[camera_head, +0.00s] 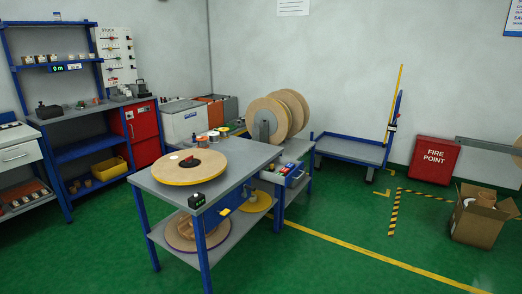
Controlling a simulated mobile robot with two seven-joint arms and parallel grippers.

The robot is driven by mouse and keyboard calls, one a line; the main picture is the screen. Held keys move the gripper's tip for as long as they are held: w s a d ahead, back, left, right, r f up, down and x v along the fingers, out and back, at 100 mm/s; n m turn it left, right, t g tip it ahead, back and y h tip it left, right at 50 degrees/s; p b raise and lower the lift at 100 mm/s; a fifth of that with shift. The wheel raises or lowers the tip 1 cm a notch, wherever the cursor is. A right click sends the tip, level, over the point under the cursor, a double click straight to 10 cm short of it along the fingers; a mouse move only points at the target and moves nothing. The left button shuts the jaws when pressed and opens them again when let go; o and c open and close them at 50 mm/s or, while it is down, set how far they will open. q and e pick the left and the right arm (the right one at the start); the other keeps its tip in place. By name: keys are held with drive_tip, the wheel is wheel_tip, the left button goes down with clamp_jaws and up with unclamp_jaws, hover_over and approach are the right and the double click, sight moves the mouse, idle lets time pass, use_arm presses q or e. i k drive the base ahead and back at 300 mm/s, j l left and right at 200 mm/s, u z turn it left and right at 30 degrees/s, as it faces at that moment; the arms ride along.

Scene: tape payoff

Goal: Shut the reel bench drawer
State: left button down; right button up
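The reel bench (228,157) has a grey top and blue legs and stands in the middle of the head view. A drawer (297,180) at its right side, near the far end, appears pulled out, with small red, blue and white items visible in it. The drawer front is small at this distance, so I cannot tell how far out it is. A wooden reel disc (188,169) lies flat on the bench top. Neither of my grippers shows in this view.
Large upright wooden reels (267,118) stand behind the drawer. A blue trolley (350,149) stands beyond, to the right. Green floor right of the bench is clear.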

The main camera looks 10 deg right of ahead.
sight(279, 162)
drive_tip(key=i+l+z, duration=0.15)
drive_tip(key=i+z, duration=0.6)
drive_tip(key=i, duration=0.25)
drive_tip(key=i+j+z, duration=0.15)
drive_tip(key=i+z, duration=0.25)
drive_tip(key=i, duration=0.1)
